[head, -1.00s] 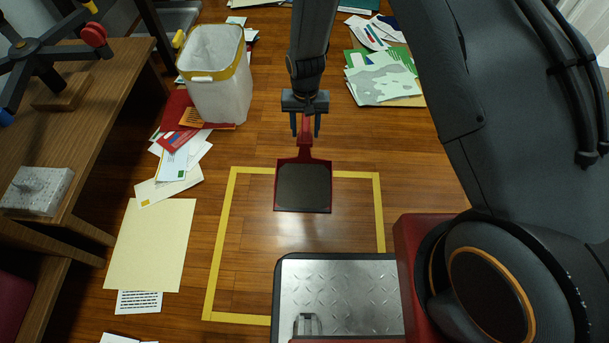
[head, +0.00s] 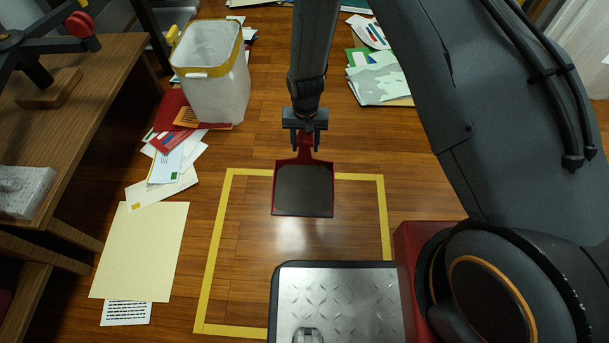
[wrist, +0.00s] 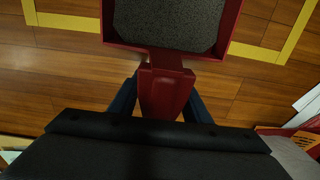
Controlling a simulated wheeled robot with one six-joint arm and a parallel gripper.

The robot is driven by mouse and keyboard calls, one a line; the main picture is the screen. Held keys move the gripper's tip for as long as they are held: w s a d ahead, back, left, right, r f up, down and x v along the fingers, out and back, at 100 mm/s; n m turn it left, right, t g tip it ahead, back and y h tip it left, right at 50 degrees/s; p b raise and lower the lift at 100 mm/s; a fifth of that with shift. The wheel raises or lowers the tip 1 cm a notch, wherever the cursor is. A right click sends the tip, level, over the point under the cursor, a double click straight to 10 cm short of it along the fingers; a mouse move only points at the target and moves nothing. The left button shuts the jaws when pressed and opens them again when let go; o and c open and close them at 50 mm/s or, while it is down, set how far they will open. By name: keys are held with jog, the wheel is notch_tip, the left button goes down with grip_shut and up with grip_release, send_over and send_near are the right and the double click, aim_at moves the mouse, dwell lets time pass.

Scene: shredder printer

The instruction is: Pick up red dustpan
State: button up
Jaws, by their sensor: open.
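The red dustpan (head: 303,190) has a dark grey pan surface and a short red handle. In the head view it lies over the far edge of the yellow floor outline, with its handle pointing away from my base. My gripper (head: 306,143) is at the handle, its two fingers open and one on each side of it. In the wrist view the red handle (wrist: 165,90) runs between the dark fingers of my gripper (wrist: 163,103), with a gap visible on both sides. The handle's end is hidden by the gripper body.
A white bin with a yellow rim (head: 212,80) stands at the left, with papers (head: 175,155) scattered beside it. More papers (head: 378,78) lie at the back right. A wooden desk (head: 75,110) is at the left edge.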

grip_shut()
jog(key=shift+r, duration=0.2)
dwell(0.3)
